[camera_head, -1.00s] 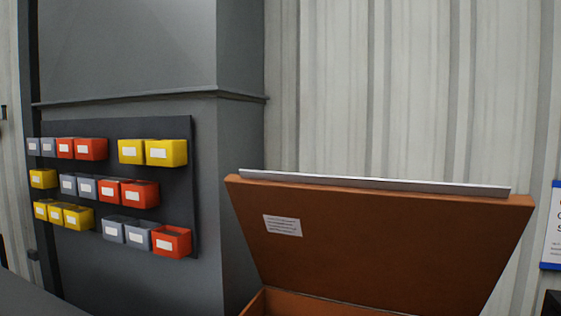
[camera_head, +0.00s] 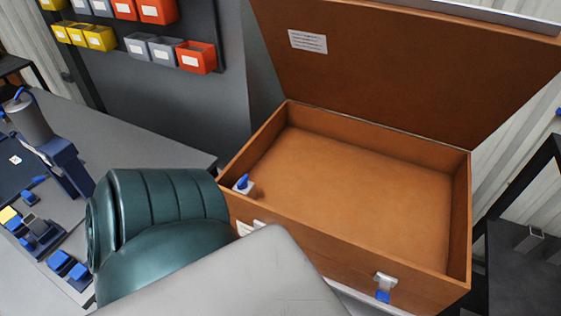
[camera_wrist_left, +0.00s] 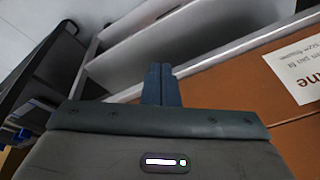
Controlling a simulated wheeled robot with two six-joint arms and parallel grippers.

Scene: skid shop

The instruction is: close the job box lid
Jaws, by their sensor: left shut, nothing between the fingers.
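The orange job box (camera_head: 345,252) stands open at the right of the head view, and its bare floor shows. Its lid (camera_head: 400,70) stands up at the back, tilted backward, with a white label inside and a grey strip (camera_head: 490,14) along its top edge. A latch (camera_head: 385,281) with a blue tab is on the box front. In the left wrist view my left gripper (camera_wrist_left: 160,75) is shut and empty. An orange panel (camera_wrist_left: 270,95) with a white label lies just beyond and right of its fingers; I cannot tell if they touch. My right gripper is out of view.
A grey workbench (camera_head: 150,145) with blue fixtures (camera_head: 68,165) lies at the left. A rack of coloured bins (camera_head: 130,40) hangs behind it. A small blue-handled item (camera_head: 243,184) is at the box's left corner. A dark table (camera_head: 525,270) stands at the right.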

